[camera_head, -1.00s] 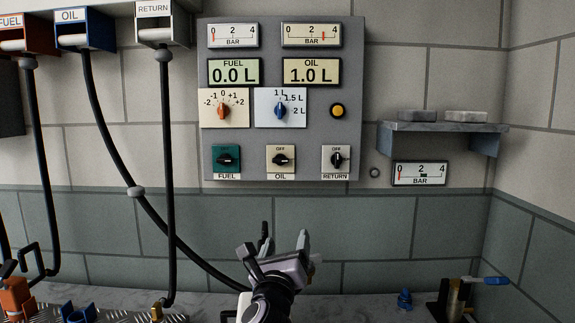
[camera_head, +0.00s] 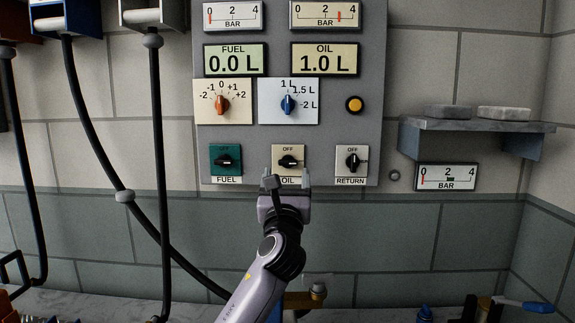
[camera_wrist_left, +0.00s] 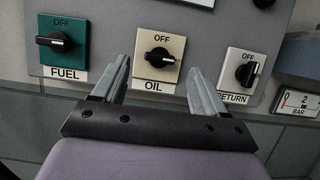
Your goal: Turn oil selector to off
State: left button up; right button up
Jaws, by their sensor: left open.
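The oil selector (camera_head: 289,161) is a black knob on a cream plate marked OFF above and OIL below, low on the grey panel. In the left wrist view the oil selector (camera_wrist_left: 158,58) shows its white-tipped pointer toward the right, not up at OFF. My left gripper (camera_head: 289,182) is open just below and in front of it. In the left wrist view the two fingers of the left gripper (camera_wrist_left: 158,72) stand apart, one on each side of the oil plate. They do not appear to touch the knob. My right gripper is not in view.
The green fuel selector (camera_head: 226,161) is to the left and the return selector (camera_head: 352,160) to the right, both close to the oil one. Higher up are a blue dial (camera_head: 288,104), an orange dial (camera_head: 222,104) and a yellow button (camera_head: 354,104). A shelf (camera_head: 470,126) juts out at right.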

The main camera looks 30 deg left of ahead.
aim_at(288, 163)
pick_arm(q)
jog(key=shift+x, duration=2.4)
jog(key=shift+f, duration=0.1)
jog(key=c, duration=1.1)
jog(key=shift+o, duration=0.2)
